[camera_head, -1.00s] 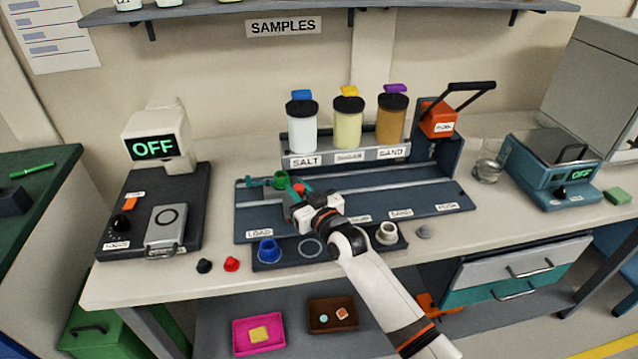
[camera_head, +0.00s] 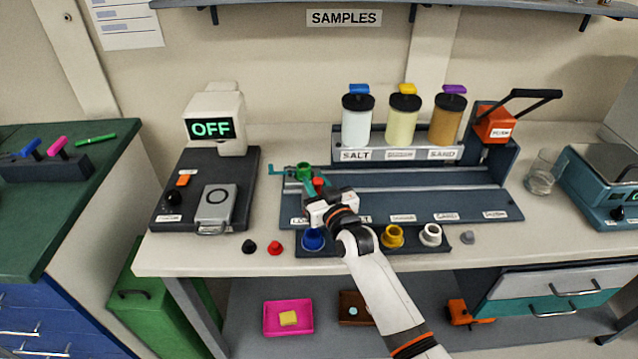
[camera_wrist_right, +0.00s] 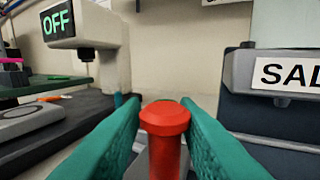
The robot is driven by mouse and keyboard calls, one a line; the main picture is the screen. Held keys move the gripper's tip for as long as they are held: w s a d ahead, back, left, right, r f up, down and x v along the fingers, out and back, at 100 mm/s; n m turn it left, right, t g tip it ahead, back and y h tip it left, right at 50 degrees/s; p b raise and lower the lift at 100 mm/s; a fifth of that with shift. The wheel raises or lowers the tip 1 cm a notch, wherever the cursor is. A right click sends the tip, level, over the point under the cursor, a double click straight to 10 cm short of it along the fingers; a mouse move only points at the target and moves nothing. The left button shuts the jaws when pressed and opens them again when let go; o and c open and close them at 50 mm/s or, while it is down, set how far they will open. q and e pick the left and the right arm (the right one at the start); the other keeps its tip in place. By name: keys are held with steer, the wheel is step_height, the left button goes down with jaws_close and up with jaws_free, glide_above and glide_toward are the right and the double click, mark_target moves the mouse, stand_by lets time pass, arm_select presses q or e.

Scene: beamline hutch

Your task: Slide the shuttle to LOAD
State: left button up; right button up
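The shuttle carries a green cup (camera_head: 305,170) and a red knob (camera_head: 318,183). It sits at the left end of the rail on the dark blue board (camera_head: 430,200), above the LOAD label (camera_head: 298,221), which my gripper partly hides. In the right wrist view the knob (camera_wrist_right: 164,140) stands upright between the fingertips. My left gripper is not in view.
A blue cup (camera_head: 313,239), a yellow cup (camera_head: 393,236) and a white cup (camera_head: 431,234) stand in the front rack. A device with an OFF display (camera_head: 210,129) stands to the left. Salt (camera_head: 357,122) and other jars stand behind. The rail right of the shuttle is clear.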

steer(key=shift+o, duration=0.7)
steer(key=shift+a, duration=0.25)
steer(key=shift+d, duration=0.1)
steer(key=shift+s+d, duration=0.15)
steer(key=shift+s, duration=0.1)
steer(key=v, duration=1.1)
steer(key=shift+s, duration=0.25)
